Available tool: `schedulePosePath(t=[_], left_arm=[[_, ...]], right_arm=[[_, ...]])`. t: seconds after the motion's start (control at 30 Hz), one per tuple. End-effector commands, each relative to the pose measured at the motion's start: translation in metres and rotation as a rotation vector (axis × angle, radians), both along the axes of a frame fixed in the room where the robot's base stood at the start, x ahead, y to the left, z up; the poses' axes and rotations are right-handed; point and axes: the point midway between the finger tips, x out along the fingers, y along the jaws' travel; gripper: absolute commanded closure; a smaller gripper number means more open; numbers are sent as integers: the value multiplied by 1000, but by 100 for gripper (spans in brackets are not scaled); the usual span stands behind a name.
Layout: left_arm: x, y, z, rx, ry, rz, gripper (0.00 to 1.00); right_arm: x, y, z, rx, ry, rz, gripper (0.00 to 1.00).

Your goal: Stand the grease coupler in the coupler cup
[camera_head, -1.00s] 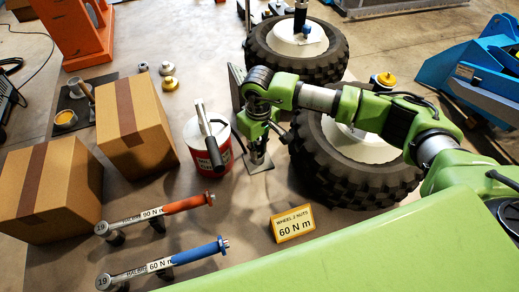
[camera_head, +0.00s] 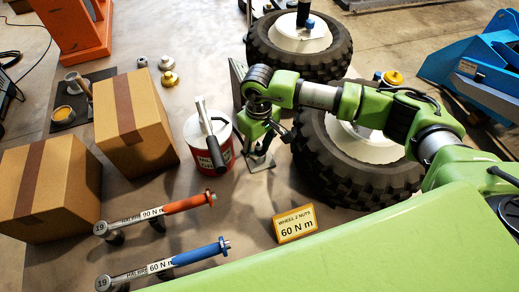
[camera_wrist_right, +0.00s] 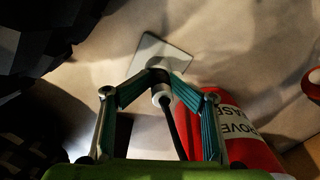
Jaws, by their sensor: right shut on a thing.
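My right gripper (camera_head: 258,148) points down beside the red grease bucket (camera_head: 223,155), low over a pale square plate (camera_head: 265,165). In the right wrist view its fingers (camera_wrist_right: 161,74) close on a small metallic piece with a dark hose (camera_wrist_right: 174,125) trailing toward the camera. This looks like the grease coupler (camera_wrist_right: 160,97), mostly hidden by the fingers. The plate (camera_wrist_right: 176,52) lies beyond the fingertips. I cannot make out the coupler cup separately, nor whether the coupler touches or stands in it. My left gripper is not in view.
Cardboard boxes (camera_head: 150,125), two torque wrenches (camera_head: 165,208) and a yellow sign (camera_head: 296,226) are on the floor surface. Small metal fittings (camera_head: 168,78) lie further back. A dark upright panel (camera_head: 237,75) stands behind the bucket.

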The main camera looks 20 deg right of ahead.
Motion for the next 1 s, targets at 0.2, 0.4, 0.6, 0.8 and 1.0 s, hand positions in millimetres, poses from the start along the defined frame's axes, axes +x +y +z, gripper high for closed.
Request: schedulePosePath(t=[0.2,0.4,0.6,0.8,1.0], left_arm=[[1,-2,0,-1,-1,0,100],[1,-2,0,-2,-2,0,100],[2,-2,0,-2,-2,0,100],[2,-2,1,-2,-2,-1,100],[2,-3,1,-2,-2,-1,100]], right_arm=[[3,-1,51,-2,-11,-2,65],[3,-2,88,-3,-13,-3,65],[3,-2,105,-3,-12,-5,65],[3,-2,107,-2,-12,-5,65],[3,-2,107,-3,-12,-5,65]])
